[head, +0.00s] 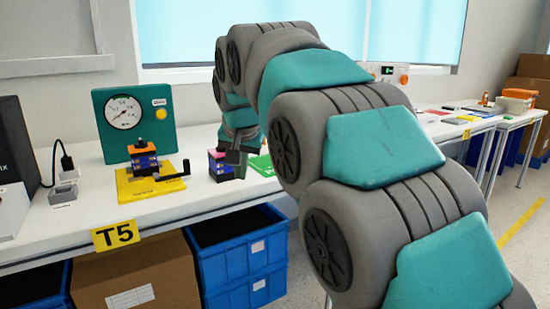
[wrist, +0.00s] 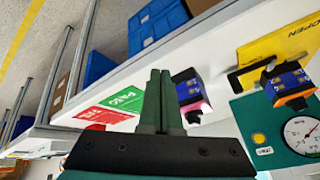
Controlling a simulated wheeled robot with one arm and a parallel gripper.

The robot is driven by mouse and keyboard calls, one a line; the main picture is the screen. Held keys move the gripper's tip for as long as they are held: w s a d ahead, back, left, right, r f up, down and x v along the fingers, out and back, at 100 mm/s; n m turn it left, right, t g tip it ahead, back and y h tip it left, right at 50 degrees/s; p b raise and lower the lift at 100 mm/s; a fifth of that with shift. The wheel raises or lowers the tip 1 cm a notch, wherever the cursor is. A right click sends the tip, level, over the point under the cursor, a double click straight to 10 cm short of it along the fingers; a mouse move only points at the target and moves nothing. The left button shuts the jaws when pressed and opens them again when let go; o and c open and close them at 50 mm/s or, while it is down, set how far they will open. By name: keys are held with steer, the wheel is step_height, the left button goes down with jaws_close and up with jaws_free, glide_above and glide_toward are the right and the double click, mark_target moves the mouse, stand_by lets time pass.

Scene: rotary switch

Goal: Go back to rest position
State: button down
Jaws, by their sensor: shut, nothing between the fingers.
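My gripper (head: 234,157) is over the white table in the head view, beside a small dark-blue block with a pink top (head: 217,155). In the wrist view its two fingers (wrist: 155,74) lie together with nothing between them. The block (wrist: 189,92) shows just right of the fingers there, apart from them in the picture. A second blue, black and orange block (head: 144,160) stands on a yellow plate (head: 175,186) with a black crank handle (head: 169,176). This block also shows in the wrist view (wrist: 287,84). My arm hides part of the table.
A teal gauge panel (head: 160,115) stands behind the yellow plate. Green (wrist: 126,99) and red (wrist: 100,116) cards lie on the table. A grey box (head: 63,193) is at left. Blue crates (head: 240,262) and a cardboard box (head: 140,285) are below the table.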

steer(key=s+d+f+g+h, duration=0.2)
steer(key=s+d+f+g, duration=0.2)
steer(key=s+d+f, duration=1.05)
steer(key=s+d+f+g, duration=0.1)
steer(key=s+f, duration=0.3)
steer(key=s, duration=0.4)
steer(key=s+d+f+n+g, duration=0.1)
steer(key=s+d+f, duration=0.3)
steer(key=s, duration=0.4)
steer(key=s+d+f+g, duration=0.1)
steer(key=s+d+f, duration=0.2)
steer(key=s, duration=0.5)
steer(key=shift+f+n+g+y, duration=0.3)
steer(key=shift+f+n, duration=0.1)
steer(key=shift+f, duration=0.2)
